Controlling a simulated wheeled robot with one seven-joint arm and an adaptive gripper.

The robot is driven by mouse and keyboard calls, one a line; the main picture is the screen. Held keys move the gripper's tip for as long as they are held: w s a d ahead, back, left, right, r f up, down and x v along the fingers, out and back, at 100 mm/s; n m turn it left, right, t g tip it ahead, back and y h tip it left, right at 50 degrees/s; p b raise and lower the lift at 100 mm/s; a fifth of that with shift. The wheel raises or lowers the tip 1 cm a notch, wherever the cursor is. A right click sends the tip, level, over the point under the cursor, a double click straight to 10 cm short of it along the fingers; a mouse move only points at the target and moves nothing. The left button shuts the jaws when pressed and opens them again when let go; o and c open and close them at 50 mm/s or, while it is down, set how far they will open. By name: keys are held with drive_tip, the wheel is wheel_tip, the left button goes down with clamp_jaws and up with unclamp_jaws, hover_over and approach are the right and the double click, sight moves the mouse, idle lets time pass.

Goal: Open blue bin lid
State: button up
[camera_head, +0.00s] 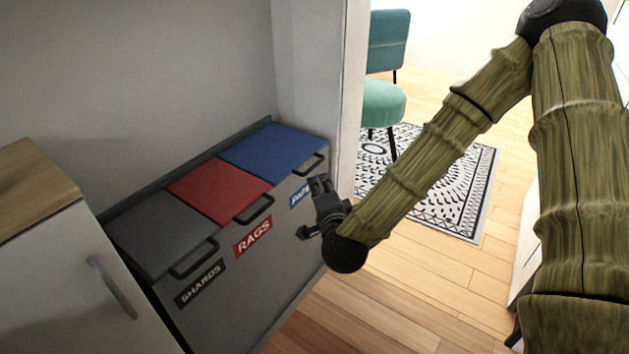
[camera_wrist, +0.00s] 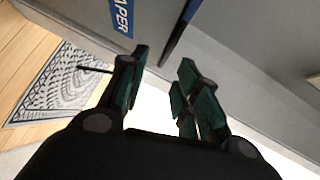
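The blue lid (camera_head: 272,148) lies shut and flat on the far end of the grey bin unit, with a dark bar handle (camera_head: 309,166) at its front edge. Below it, a blue paper label (camera_head: 298,196) is partly hidden by my gripper (camera_head: 319,181). In the wrist view, the label (camera_wrist: 122,16) shows at the top. My gripper (camera_wrist: 163,58) has its fingers apart there, with nothing between the tips. A dark strip with a blue edge (camera_wrist: 182,28) lies just beyond the fingers; I cannot tell whether it is lid or handle. In the head view, the gripper is just below the handle; contact is unclear.
A red lid (camera_head: 218,190) and a grey lid (camera_head: 160,232) sit beside the blue one, each with a handle. A white wall end (camera_head: 350,90) stands close behind the gripper. A wood-topped cabinet (camera_head: 30,190) is at left. Open floor lies right, with a patterned rug (camera_head: 455,190).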

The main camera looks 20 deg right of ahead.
sight(315, 165)
drive_tip(key=shift+m+h, duration=0.3)
drive_tip(key=shift+m, duration=0.1)
drive_tip(key=b+x, duration=0.1)
drive_tip(key=x, duration=0.2)
drive_tip(key=b+x, duration=0.1)
drive_tip(key=x, duration=0.3)
drive_tip(key=r+b+x, duration=0.1)
drive_tip(key=x, duration=0.3)
drive_tip(key=shift+w+d, duration=0.1)
drive_tip(key=shift+d, duration=0.1)
drive_tip(key=shift+c, duration=0.2)
clamp_jaws()
